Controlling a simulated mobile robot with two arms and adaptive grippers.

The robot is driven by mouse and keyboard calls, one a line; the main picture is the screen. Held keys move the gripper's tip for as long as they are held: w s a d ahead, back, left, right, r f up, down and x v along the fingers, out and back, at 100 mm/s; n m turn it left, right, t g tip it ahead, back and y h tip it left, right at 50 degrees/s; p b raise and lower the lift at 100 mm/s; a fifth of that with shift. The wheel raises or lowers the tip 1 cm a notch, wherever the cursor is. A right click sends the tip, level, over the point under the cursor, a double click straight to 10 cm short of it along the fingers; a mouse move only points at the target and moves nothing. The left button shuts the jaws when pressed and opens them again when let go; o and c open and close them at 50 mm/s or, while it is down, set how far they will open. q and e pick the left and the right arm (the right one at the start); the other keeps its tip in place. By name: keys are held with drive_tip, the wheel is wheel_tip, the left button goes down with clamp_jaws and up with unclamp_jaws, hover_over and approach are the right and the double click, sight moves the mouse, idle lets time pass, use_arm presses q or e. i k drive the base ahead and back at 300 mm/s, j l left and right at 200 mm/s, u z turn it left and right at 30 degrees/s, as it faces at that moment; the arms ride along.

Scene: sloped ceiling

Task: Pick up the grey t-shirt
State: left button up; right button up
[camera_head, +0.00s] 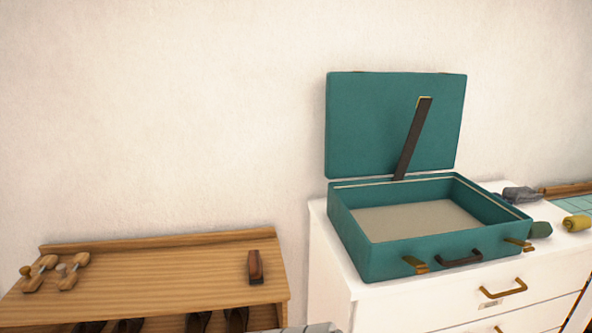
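A grey bundle (522,194), perhaps the grey t-shirt, lies on the white dresser behind the right side of the open suitcase. It is small in view, and the suitcase wall may hide part of it. The teal suitcase (385,262) stands open and empty on the dresser, its lid upright against the wall and a dark strap across the lid. Neither of my grippers shows clearly. A pale grey shape (312,329) is cut off at the bottom edge, and I cannot tell what it is.
The white dresser (330,285) has brass handles. A green rolled item (540,230) and a yellow roll (577,223) lie right of the suitcase. A wooden shoe rack (180,270) at left bears wooden shoe trees (72,270) and a brush (255,267), with dark shoes below.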

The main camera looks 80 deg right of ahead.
sight(524, 194)
drive_tip(key=z, duration=4.05)
